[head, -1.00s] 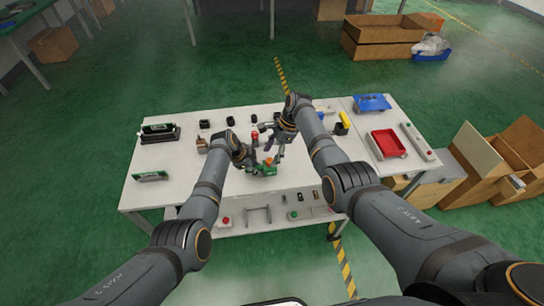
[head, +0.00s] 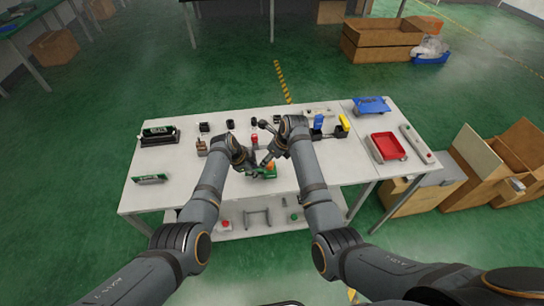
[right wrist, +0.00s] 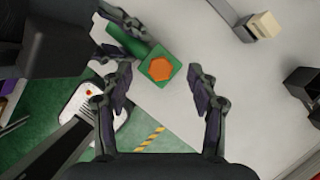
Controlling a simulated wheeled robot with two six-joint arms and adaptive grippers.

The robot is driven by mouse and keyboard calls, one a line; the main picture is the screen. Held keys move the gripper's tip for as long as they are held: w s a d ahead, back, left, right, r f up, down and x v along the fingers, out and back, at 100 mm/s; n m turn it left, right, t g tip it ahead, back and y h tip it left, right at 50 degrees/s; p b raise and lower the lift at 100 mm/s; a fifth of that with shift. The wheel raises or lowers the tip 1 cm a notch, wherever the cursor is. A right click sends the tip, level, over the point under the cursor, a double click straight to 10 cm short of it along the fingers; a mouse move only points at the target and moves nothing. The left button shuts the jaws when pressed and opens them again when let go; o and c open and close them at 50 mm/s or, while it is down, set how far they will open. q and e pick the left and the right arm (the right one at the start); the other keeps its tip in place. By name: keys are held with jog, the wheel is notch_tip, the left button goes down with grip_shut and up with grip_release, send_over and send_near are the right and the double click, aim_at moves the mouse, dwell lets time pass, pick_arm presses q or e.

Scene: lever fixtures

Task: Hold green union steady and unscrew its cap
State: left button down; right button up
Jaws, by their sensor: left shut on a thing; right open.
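The green union (head: 268,174) is at the table's front middle, with its orange cap (head: 270,165) on top. In the right wrist view the union (right wrist: 125,38) has a square green end around the hexagonal orange cap (right wrist: 160,69). My left gripper (head: 253,170) is shut on the union's body from the left; its dark fingers show on both sides of the green body in the right wrist view. My right gripper (right wrist: 164,100) is open and empty. The cap appears between and just beyond its spread fingers, with a gap on each side.
A red button post (head: 254,140) stands just behind the union. Small black fixtures line the back of the white table (head: 310,178). The table's front edge is close.

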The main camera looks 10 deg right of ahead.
aim_at(271, 163)
jog(key=shift+a+m+h, duration=0.15)
jog(key=shift+m+h, duration=0.25)
jog(key=shift+m, duration=0.7)
jog(key=shift+f, duration=0.2)
jog(key=shift+f, duration=1.35)
grip_shut()
jog(key=n, duration=0.2)
jog(key=n+y, duration=0.1)
jog(key=n, duration=0.1)
jog(key=n+g, duration=0.1)
jog(key=n, duration=0.1)
jog(key=shift+w+d+r+y, duration=0.1)
jog(key=shift+w+d+y, duration=0.2)
jog(key=shift+y, duration=0.1)
jog(key=n+g, duration=0.1)
jog(key=n, duration=0.2)
jog(key=shift+w+n+g, duration=0.1)
jog(key=shift+n+g, duration=0.2)
jog(key=n+g, duration=0.1)
jog(key=n, duration=0.3)
jog(key=shift+w+n+g+y, duration=0.1)
jog(key=shift+n+g+y, duration=0.2)
jog(key=shift+n+g, duration=0.1)
